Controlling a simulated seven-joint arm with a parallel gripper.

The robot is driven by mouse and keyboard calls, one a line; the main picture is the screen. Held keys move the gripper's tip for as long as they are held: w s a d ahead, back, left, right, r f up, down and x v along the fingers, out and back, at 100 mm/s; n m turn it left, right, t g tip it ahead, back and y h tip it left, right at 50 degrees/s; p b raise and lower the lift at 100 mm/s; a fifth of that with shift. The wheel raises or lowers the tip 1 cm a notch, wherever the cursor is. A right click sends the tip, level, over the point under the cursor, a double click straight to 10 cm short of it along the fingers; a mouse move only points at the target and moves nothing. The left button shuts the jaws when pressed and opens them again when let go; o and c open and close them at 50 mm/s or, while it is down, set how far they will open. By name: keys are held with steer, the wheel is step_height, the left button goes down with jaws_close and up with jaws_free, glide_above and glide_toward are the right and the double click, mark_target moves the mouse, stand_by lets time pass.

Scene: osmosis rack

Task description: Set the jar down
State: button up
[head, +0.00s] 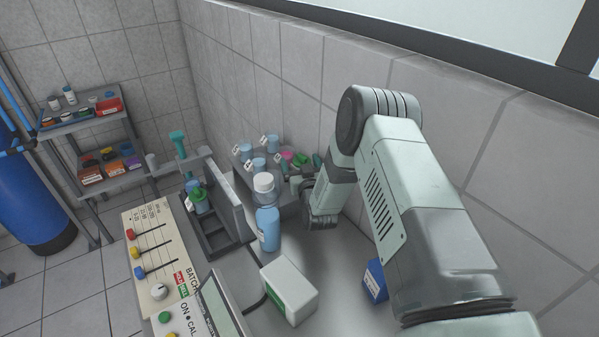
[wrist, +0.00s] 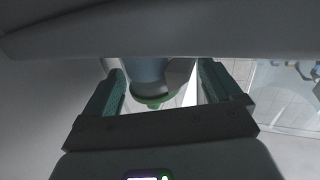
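In the wrist view, my gripper (wrist: 160,85) has its two green-padded fingers well apart. Between and beyond them is a pale blue-grey jar with a green lid (wrist: 153,101); a bright gap shows between the lid and the right finger. The jar's upper part is cut off by a dark shape across the top. In the head view, my gripper (head: 299,186) is low beside the wall, at the right end of a small rack of jars. Green lids (head: 301,160) show just behind it. My wrist partly hides this area, and I cannot tell which lid is the jar's.
A clear bottle of blue liquid (head: 268,228) stands close left of my gripper. A white-and-green box (head: 289,291) and a blue box (head: 375,281) lie in front. A dark tray holds a green-lidded jar (head: 198,201). The wall (head: 300,95) is close behind.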

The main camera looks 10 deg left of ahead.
mark_target(300, 162)
steer(key=shift+f, duration=0.1)
steer(key=c, duration=1.2)
steer(key=shift+r, duration=0.25)
steer(key=shift+c, duration=0.4)
step_height(300, 162, up, 10)
steer(key=shift+f, duration=0.15)
jaws_close()
steer(key=o, duration=1.1)
jaws_free()
steer(key=v, duration=1)
steer(key=shift+s, duration=0.1)
steer(key=o, duration=0.4)
steer(key=shift+s+d, duration=0.2)
steer(key=shift+s, duration=0.1)
steer(key=shift+c, duration=0.2)
